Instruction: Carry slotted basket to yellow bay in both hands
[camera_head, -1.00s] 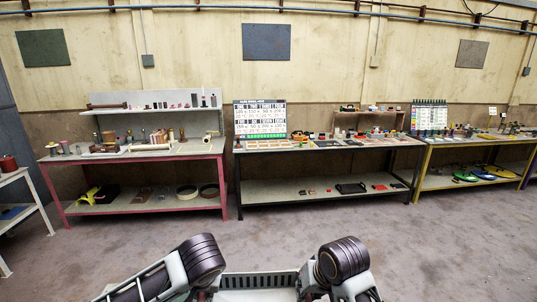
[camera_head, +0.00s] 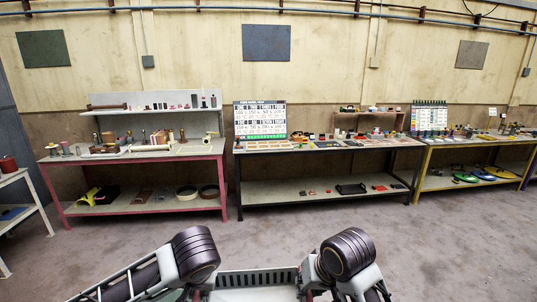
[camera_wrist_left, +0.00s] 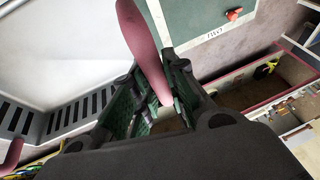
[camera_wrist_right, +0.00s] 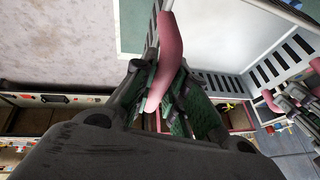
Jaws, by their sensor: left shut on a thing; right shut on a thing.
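The slotted basket (camera_head: 256,279) is light grey with dark slots; its far wall shows at the bottom middle of the head view, between my arms. Its inside looks empty in the part that the left wrist view (camera_wrist_left: 75,45) shows; most of it is out of the head view. My left gripper (camera_wrist_left: 155,105) is shut on one pink handle (camera_wrist_left: 145,45) of the basket. My right gripper (camera_wrist_right: 168,98) is shut on the opposite pink handle (camera_wrist_right: 170,45). A yellow-framed bench (camera_head: 424,167) stands at the far right, with a chart and several small things on it.
A pink-framed bench (camera_head: 225,180) stands at the back left, and a black-framed bench (camera_head: 239,190) in the middle. A white-framed table (camera_head: 42,207) is at the left edge. Open grey floor (camera_head: 330,220) lies between me and the benches.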

